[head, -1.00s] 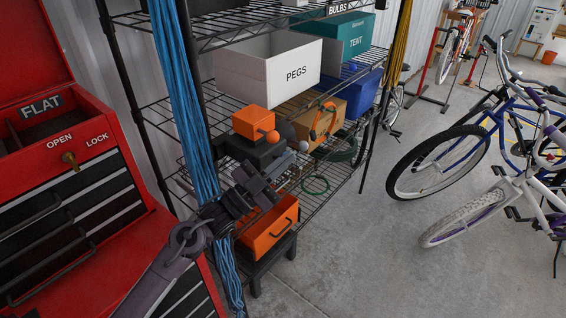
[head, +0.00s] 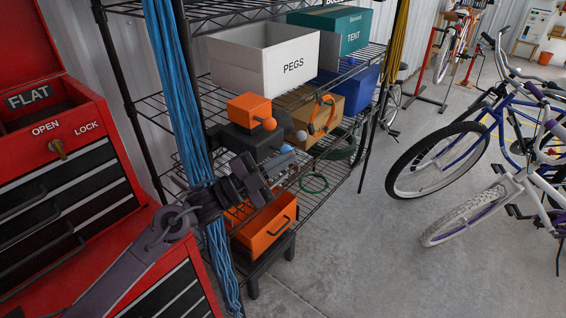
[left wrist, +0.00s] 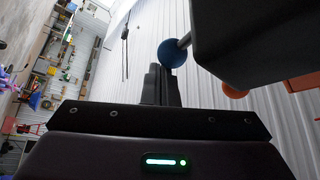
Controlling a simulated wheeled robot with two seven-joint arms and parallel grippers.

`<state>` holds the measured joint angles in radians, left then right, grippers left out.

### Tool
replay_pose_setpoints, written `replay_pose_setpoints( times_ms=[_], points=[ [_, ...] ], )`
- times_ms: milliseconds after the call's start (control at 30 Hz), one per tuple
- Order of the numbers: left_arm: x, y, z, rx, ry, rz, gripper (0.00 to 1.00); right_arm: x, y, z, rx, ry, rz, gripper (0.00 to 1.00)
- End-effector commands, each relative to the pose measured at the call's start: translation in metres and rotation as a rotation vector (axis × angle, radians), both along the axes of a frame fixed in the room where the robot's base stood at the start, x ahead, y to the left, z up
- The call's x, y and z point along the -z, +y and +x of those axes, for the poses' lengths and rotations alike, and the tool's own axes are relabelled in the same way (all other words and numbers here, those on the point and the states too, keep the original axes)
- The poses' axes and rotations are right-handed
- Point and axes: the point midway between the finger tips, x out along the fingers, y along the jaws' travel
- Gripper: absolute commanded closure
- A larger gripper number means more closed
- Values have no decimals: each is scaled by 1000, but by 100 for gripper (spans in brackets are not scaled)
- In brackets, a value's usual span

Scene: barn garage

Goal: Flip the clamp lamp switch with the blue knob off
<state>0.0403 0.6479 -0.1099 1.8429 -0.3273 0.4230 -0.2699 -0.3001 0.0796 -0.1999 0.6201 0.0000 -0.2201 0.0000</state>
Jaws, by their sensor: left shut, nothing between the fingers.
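In the left wrist view, the blue knob (left wrist: 172,53) sits on a short rod that comes out of a dark box-shaped body (left wrist: 255,40). My left gripper (left wrist: 160,74) is shut and empty, with its fingertips right by the knob; I cannot tell if they touch it. In the head view, my left gripper (head: 264,178) is in front of the shelf, below a black unit (head: 262,142) with an orange block (head: 249,109) on top. A pale blue rounded shape (head: 286,149) shows just beyond the gripper; I cannot tell if it is the knob. My right gripper is out of view.
An orange knob (head: 269,124) and a grey knob (head: 301,135) are close by. Blue ropes (head: 180,90) hang beside my arm. A red tool chest (head: 60,150) stands at left. Floor toward the bicycles (head: 470,170) is clear.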

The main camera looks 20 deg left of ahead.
Motion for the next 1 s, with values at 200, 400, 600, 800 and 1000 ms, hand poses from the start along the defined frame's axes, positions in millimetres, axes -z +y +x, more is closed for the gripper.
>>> replay_pose_setpoints(
  times_ms=[200,400,600,800,1000],
  points=[
    [5,0,0,-1,-21,63,100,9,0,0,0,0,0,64],
    [8,0,0,-2,-37,105,100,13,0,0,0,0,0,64],
    [9,0,0,-1,-49,135,100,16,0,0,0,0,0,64],
    [10,0,0,-1,-56,156,100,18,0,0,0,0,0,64],
    [12,0,0,-2,-63,177,100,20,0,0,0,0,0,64]
  ],
)
